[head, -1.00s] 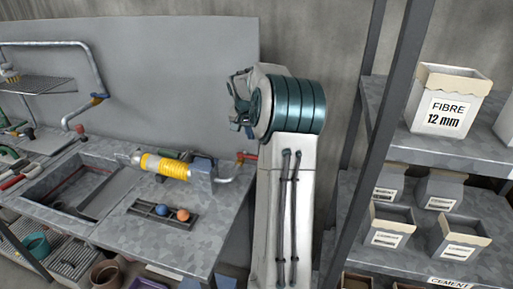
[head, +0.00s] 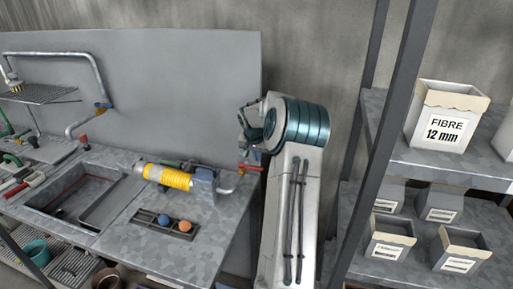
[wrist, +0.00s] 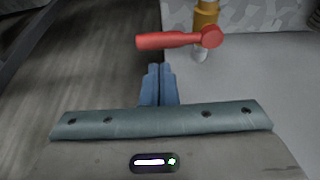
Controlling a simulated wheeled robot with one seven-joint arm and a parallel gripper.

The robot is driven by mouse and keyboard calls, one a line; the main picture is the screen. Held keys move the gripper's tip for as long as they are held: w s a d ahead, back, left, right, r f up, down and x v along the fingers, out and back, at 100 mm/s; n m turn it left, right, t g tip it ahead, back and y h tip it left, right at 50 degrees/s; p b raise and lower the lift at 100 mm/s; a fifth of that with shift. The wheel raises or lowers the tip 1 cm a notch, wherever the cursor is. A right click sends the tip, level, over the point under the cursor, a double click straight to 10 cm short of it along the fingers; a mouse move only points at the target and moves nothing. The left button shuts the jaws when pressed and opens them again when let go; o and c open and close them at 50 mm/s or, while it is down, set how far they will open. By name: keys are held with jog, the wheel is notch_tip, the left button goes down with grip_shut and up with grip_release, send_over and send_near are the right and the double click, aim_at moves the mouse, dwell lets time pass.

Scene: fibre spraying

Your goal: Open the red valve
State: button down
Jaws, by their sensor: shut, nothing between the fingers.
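In the head view my arm stands right of the valve, and the fingertips are hard to make out.
A metal shelf (head: 440,172) with fibre and cement bags stands close on the right. A grey panel backs the bench.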

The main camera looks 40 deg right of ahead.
jog(key=x, duration=0.3)
dwell(0.5)
